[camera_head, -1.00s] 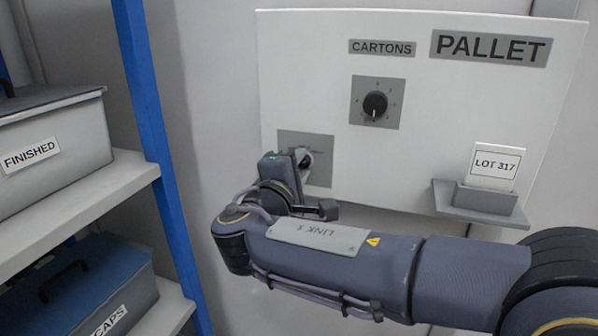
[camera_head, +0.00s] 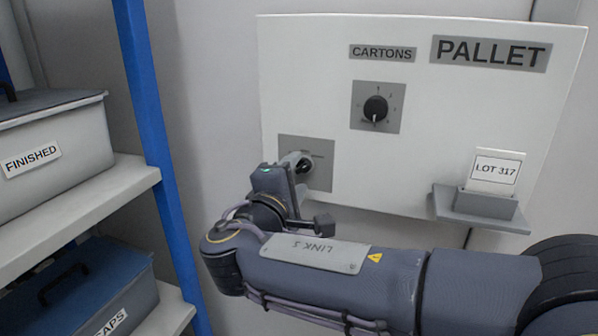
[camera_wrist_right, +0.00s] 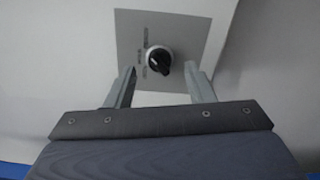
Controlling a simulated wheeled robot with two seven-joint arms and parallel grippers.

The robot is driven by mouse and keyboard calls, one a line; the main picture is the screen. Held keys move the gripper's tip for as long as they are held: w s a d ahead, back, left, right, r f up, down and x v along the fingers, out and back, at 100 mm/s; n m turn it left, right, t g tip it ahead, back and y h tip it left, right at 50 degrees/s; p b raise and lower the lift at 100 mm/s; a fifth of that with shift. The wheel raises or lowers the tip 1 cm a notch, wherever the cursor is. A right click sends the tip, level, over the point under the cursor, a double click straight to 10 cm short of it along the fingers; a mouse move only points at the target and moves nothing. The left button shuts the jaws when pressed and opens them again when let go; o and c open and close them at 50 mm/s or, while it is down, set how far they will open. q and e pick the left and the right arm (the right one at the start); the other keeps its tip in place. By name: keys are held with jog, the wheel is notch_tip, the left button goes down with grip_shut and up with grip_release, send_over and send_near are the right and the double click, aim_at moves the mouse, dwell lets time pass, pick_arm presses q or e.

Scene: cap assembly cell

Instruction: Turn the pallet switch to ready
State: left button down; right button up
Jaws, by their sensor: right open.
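The pallet switch is a black rotary knob with a pale collar (camera_wrist_right: 158,60) on a grey plate (camera_wrist_right: 190,35), in the right wrist view. In the head view the grey plate (camera_head: 322,170) is at the panel's lower left, and my right gripper partly hides the knob (camera_head: 304,164). My right gripper (camera_wrist_right: 165,82) is open, with one finger on each side of the knob, its tips just below it in the picture. I cannot tell whether the fingers touch it. In the head view the right gripper (camera_head: 297,160) is at the plate. My left gripper is not in view.
The white panel (camera_head: 300,80) also carries a CARTONS dial (camera_head: 376,108), a PALLET sign (camera_head: 490,53) and a small ledge with a LOT 317 card (camera_head: 495,170). A blue-post shelf (camera_head: 150,100) with a FINISHED box (camera_head: 60,135) and a CAPS box (camera_head: 80,285) stands left.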

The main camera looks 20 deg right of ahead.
jog(key=v, duration=0.5)
jog(key=shift+s+a, duration=0.1)
jog(key=shift+s, duration=0.05)
jog(key=s+d+f+m+g+y, duration=0.1)
jog(key=d+f+m+g, duration=0.1)
jog(key=d+f+g, duration=0.5)
jog(key=s+d+f+m+g+y, duration=0.2)
jog(key=s+d+f+m+y, duration=0.15)
jog(key=s+f, duration=0.4)
jog(key=s+d+f+m+g+y, duration=0.25)
jog(key=s+d+f+y, duration=0.2)
jog(key=s+f, duration=0.3)
jog(key=s+a+f+m+t+y, duration=0.2)
jog(key=s+a+m+y, duration=0.2)
jog(key=s+m+y, duration=0.15)
notch_tip(320, 180, up, 20)
jog(key=m+p, duration=0.1)
jog(key=p, duration=1.9)
jog(key=shift+a+r+h, duration=0.2)
jog(key=shift+a+h, duration=0.15)
jog(key=shift+a, duration=0.05)
